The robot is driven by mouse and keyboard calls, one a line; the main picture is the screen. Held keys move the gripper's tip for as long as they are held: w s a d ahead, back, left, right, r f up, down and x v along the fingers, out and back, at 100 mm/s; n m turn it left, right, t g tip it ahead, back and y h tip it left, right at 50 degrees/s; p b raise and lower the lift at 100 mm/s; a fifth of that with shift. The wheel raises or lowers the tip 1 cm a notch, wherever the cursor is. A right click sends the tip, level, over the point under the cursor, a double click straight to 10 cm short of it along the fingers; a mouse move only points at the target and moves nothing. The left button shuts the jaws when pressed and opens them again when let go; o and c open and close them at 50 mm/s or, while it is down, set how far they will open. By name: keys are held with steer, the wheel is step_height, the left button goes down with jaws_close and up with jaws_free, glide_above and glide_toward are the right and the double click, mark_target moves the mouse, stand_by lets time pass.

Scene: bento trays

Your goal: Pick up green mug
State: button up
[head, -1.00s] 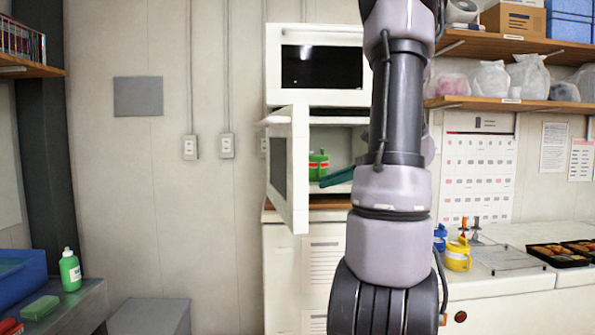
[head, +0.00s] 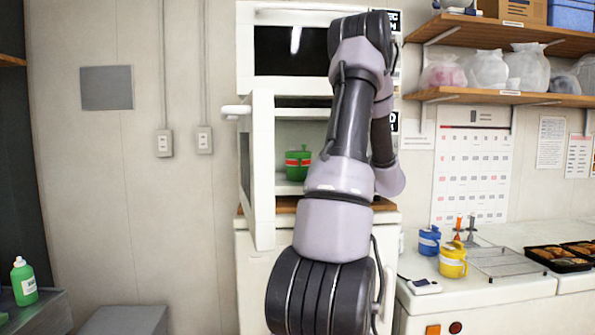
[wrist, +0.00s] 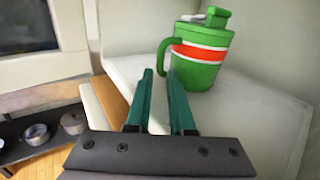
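The green mug (head: 298,163) with a red and white band stands upright inside the open lower microwave (head: 310,136). In the wrist view the mug (wrist: 203,60) stands on the pale microwave floor, its handle toward the left. My gripper (wrist: 160,78) has two teal fingers, held apart with an empty gap between them. The fingertips point toward the mug's handle side, just short of it in the picture; I cannot tell the exact distance. In the head view my arm hides the gripper.
The open microwave door (head: 262,170) stands out to the left of the cavity. Another microwave (head: 290,50) sits above. A blue mug (head: 429,240) and a yellow mug (head: 453,260) stand on the counter at right, near a wire rack (head: 505,262) and food trays (head: 556,258).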

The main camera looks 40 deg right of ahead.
mark_target(300, 172)
steer(key=x, duration=0.5)
steer(key=shift+w+r, duration=0.1)
steer(key=shift+r, duration=0.05)
steer(key=shift+c, duration=0.3)
jaws_close()
stand_by(1.0)
